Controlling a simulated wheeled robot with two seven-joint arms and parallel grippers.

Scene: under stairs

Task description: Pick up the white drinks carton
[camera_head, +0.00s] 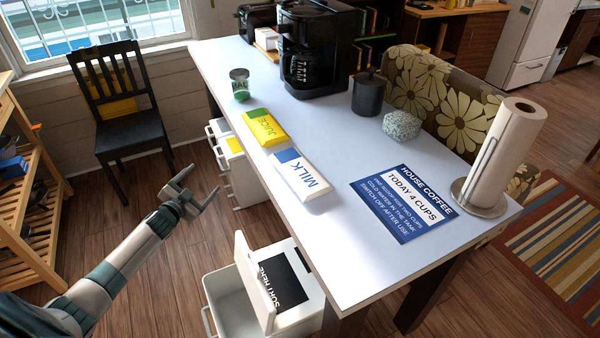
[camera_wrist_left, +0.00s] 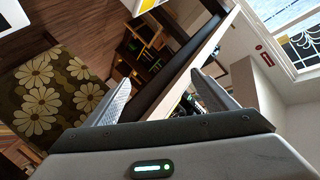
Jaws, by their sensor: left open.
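The white drinks carton (camera_head: 303,174), marked MILK with a blue end, lies flat near the left edge of the white table (camera_head: 345,272). My left gripper (camera_head: 204,180) is open and empty, left of the table and well apart from the carton, above the floor. Its two spread fingers (camera_wrist_left: 161,78) also show in the left wrist view, with nothing between them. I cannot make out the carton in that view. My right gripper is not in view.
A blue sign (camera_head: 407,203) lies to the right.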

